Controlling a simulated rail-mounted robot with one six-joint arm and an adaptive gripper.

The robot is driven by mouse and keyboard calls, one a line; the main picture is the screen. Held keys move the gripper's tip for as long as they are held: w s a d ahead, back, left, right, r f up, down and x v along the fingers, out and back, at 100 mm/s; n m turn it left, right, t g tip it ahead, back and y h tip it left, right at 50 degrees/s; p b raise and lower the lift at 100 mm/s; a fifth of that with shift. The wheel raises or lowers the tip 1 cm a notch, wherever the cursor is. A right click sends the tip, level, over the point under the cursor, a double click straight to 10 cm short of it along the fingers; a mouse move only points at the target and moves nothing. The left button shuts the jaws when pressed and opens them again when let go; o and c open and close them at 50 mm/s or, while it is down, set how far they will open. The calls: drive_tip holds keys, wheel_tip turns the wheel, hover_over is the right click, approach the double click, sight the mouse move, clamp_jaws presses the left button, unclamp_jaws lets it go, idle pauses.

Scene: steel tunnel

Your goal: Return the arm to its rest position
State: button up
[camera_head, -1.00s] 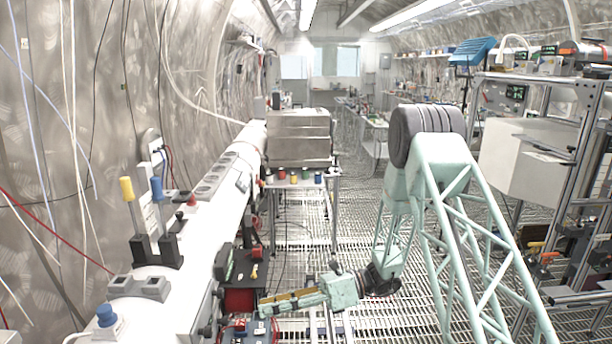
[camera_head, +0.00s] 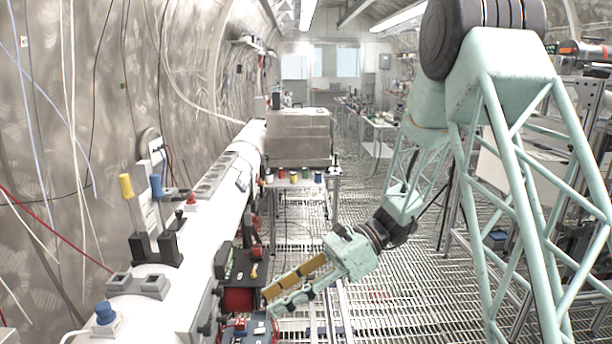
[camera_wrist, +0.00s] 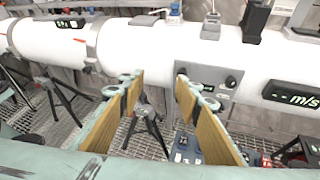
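My gripper (camera_head: 271,302) is in the lower middle of the head view, at the end of my mint-green arm, pointing down and to the left. In the wrist view my gripper (camera_wrist: 160,82) shows two separate fingers with tan inner pads and nothing between them. It is open and empty. The fingertips are near the right side of the white pipe (camera_head: 212,205), beside the dark boxes with red parts. The wrist view shows the white pipe (camera_wrist: 150,45) beyond the fingertips. My arm's lattice links fill the right part of the head view.
Two upright levers, yellow (camera_head: 126,187) and blue (camera_head: 156,186), stand on the pipe. A metal box (camera_head: 298,138) rests on a stand behind. Grated floor (camera_head: 390,300) lies open below my arm. A tripod (camera_wrist: 146,125) stands below the pipe. Shelving (camera_head: 590,200) is at the right, partly hidden.

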drive_tip(key=s+d+r+n+t+h+b, duration=0.1)
drive_tip(key=s+d+r+n+t+h, duration=0.3)
drive_tip(key=s+d, duration=0.9)
drive_tip(key=s+d+r+n+t+h+b, duration=0.2)
drive_tip(key=s+d+r+n+t+h, duration=0.3)
drive_tip(key=s, duration=1.3)
drive_tip(key=shift+s+d+r+n+h, duration=0.25)
drive_tip(key=shift+d+r+n+h, duration=1.45)
drive_tip(key=shift+d+r+n, duration=2.3)
drive_tip(key=shift+d+f+m, duration=0.6)
drive_tip(key=shift+f, duration=0.25)
